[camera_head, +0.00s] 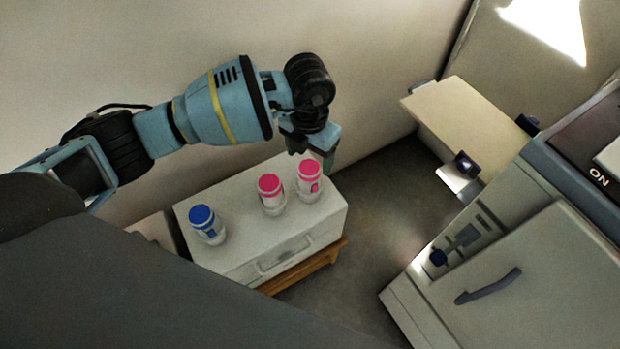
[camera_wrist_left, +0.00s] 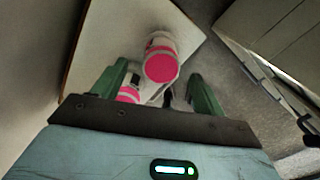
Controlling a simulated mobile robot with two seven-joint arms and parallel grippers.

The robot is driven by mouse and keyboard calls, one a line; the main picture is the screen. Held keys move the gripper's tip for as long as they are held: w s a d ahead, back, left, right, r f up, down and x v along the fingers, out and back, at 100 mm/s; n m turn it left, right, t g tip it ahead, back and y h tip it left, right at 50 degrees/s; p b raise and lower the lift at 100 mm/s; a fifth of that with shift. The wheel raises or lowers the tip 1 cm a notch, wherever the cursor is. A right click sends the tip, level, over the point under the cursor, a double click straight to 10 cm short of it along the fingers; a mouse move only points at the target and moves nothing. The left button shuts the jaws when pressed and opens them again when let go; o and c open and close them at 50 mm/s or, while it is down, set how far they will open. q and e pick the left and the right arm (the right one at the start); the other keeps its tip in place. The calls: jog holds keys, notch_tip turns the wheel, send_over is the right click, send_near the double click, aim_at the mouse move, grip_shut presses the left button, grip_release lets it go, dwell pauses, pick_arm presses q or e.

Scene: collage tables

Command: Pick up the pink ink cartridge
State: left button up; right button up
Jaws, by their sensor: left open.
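Two pink-capped ink cartridges stand upright on a white cabinet (camera_head: 245,262). One pink cartridge (camera_head: 270,193) is in the middle and the other pink cartridge (camera_head: 309,180) is at the right, near the cabinet's far right corner. My left gripper (camera_head: 318,158) is above and just behind the right one. In the left wrist view my left gripper (camera_wrist_left: 165,90) is open with green fingers. One pink cap (camera_wrist_left: 161,66) shows ahead of and between the fingertips; the other (camera_wrist_left: 129,94) is partly hidden by the left finger. My right gripper is not in view.
A blue-capped cartridge (camera_head: 206,223) stands at the left on the cabinet. A large grey machine (camera_head: 510,270) with a handled door and a beige tray (camera_head: 465,125) stands at the right. A wall is close behind the cabinet. Dark floor (camera_head: 375,220) lies between cabinet and machine.

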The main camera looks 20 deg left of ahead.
aim_at(310, 166)
pick_arm(q)
jog(key=shift+f, duration=1.25)
notch_tip(310, 166, down, 4)
jog(key=shift+s+d+r+b, duration=0.15)
jog(key=shift+r+b, duration=0.1)
jog(key=shift+b, duration=0.25)
jog(key=shift+f, duration=0.45)
jog(key=c, duration=1.1)
jog(key=shift+r, duration=0.1)
jog(key=shift+c, duration=0.2)
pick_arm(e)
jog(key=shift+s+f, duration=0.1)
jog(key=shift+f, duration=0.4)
